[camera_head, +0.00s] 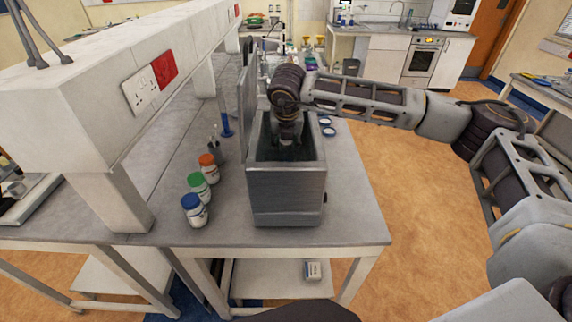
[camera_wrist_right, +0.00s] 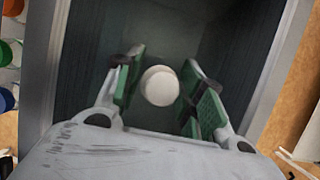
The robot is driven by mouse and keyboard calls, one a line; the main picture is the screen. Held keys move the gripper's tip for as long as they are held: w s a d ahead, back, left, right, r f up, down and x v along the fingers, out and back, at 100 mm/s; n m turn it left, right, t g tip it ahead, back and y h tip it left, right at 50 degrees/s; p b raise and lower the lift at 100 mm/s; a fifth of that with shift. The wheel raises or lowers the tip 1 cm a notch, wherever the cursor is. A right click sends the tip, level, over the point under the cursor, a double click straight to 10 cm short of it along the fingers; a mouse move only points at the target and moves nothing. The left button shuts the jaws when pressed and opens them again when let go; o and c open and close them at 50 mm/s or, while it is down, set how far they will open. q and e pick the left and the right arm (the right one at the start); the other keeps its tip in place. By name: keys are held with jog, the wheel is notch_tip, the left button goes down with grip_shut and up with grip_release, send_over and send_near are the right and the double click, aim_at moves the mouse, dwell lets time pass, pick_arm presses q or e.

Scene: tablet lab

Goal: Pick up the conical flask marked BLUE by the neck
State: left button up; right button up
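My right gripper (camera_head: 289,140) points down into an open grey metal bath (camera_head: 285,195) on the bench. In the right wrist view the gripper (camera_wrist_right: 163,86) is open, with its green-padded fingers apart. A round white top (camera_wrist_right: 160,86) shows between the fingers, with dark gaps on both sides. It stands inside the bath. Its body is hidden below it, and I see no BLUE marking, so I cannot tell whether it is the flask named in the task. My left gripper is not in view.
The bath's raised lid (camera_head: 246,90) stands along its left side. Bottles with blue (camera_head: 191,201), green (camera_head: 196,180) and orange (camera_head: 207,160) caps stand left of it. A shelf unit (camera_head: 130,60) overhangs the bench's left. Glassware (camera_head: 308,60) stands farther back.

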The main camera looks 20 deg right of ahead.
grip_shut()
jog(key=shift+r, duration=0.1)
jog(key=shift+r, duration=0.75)
notch_tip(320, 180, up, 7)
jog(key=shift+f+b, duration=0.1)
jog(key=shift+b, duration=0.7)
jog(key=shift+r, duration=0.8)
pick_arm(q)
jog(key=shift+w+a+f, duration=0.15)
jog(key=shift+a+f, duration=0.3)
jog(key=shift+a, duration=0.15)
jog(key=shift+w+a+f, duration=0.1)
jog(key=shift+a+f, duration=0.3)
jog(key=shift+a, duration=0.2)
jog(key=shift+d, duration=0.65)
